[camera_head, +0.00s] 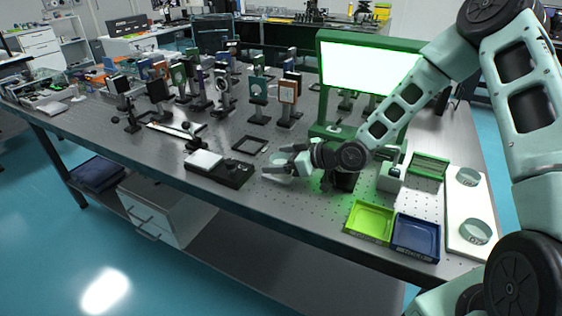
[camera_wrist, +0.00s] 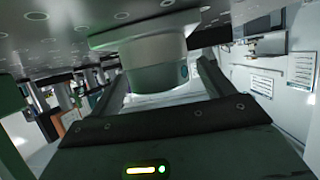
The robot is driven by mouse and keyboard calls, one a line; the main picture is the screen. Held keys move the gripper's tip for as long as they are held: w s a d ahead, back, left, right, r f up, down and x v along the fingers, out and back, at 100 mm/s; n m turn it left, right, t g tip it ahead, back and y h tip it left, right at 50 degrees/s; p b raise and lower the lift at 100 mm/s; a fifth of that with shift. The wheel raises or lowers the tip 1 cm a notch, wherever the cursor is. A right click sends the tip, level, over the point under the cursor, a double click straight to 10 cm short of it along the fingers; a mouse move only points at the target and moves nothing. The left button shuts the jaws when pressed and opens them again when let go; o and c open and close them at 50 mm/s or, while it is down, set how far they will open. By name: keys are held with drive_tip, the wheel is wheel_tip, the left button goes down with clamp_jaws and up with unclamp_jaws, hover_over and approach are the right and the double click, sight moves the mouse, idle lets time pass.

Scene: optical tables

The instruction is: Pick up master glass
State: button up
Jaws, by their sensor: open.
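My gripper (camera_head: 277,167) is low over the front middle of the optical table (camera_head: 225,150), its fingers pointing left in the head view. Its jaws are open. A pale round, glass-like piece (camera_head: 279,157) shows between the fingers. In the wrist view a pale, short cylinder (camera_wrist: 155,62) with a wider rim and a small teal mark stands between the two fingers (camera_wrist: 160,88). I cannot tell whether the fingers touch it.
A black device with a white top (camera_head: 205,159) sits just left of my gripper. A lit panel (camera_head: 368,68) stands behind. A lime tray (camera_head: 370,222), a blue tray (camera_head: 416,236) and a white board (camera_head: 457,210) with two round glass pieces are at right. Several optic mounts stand behind left.

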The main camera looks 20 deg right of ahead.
drive_tip(key=c, duration=1.2)
drive_tip(key=shift+o, duration=0.2)
